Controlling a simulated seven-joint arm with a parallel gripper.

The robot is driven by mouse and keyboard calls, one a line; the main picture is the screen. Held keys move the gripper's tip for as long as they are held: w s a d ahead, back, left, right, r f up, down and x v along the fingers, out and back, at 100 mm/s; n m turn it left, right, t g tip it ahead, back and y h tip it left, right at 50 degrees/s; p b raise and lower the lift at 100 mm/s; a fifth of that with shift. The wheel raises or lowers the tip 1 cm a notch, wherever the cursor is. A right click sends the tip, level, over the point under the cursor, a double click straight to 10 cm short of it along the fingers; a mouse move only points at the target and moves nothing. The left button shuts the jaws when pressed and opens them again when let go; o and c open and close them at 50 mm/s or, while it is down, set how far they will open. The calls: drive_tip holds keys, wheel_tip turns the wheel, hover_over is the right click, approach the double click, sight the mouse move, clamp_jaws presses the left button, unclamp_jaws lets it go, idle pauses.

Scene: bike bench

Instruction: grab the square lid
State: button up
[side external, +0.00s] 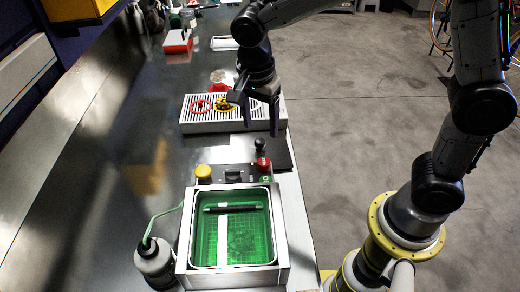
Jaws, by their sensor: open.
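My gripper (260,122) is open and points down above the right end of a slotted metal grate tray (190,127). Nothing shows between its fingers. A yellow-and-black small part (224,104) and a red ring (201,106) lie on the grate, just left of the gripper. I cannot pick out a square lid for certain. The gripper and wrist hide part of the grate's right side.
In front stands a square metal-framed basin (283,235) with a green inside, holding a dark rod and a white strip. A control panel with a yellow knob (203,172) and a red knob (263,164) lies behind it. A grey bottle (154,262) stands at left.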

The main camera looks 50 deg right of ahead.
sight(260, 141)
drive_tip(key=f, duration=0.5)
drive_tip(key=shift+w+d, duration=0.25)
drive_tip(key=shift+w, duration=0.1)
clamp_jaws()
